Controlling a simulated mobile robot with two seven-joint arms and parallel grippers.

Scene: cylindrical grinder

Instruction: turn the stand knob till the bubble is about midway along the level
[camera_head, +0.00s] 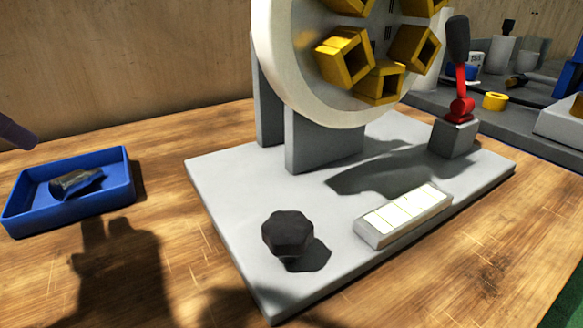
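The stand knob (288,234) is a black faceted knob on the front left part of the grey stand base (225,185). The level (405,213) is a pale bar with a white top split by thin lines, lying to the right of the knob on the same base. I cannot make out a bubble in it at this size. Neither of my grippers can be made out in the view, and nothing touches the knob. A dark shadow lies on the table at the lower left.
A large wheel (290,75) with yellow hollow blocks stands on the base behind. A lever (461,90) with a red lower part stands at the right. A blue tray (105,206) holding a dark piece is at left. A yellow ring (495,101) lies farther back.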

